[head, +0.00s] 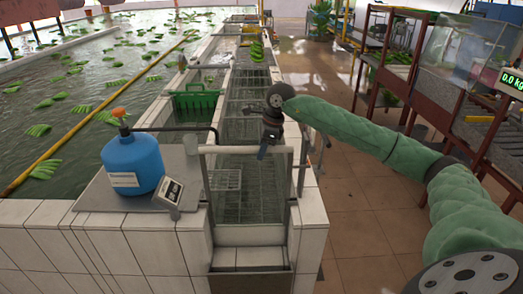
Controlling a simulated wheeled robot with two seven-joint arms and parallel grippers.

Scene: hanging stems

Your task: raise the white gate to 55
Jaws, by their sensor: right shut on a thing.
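The white gate stands across the near end of the tiled channel, and its pale top bar (228,150) runs between two upright posts. My right gripper (266,143) is at this bar, right of its middle, pointing down and shut on it. The gripper hides the piece of bar it holds. The gate's lower edge is hard to make out against the channel, and I cannot read any scale or the number 55 on it. My left gripper is not in view.
A blue tank (133,163) with an orange top and a small meter (168,192) stand on a ledge left of the gate. A green crate (196,101) sits farther up the channel. Water with green bananas lies left; open tiled floor (352,215) lies right.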

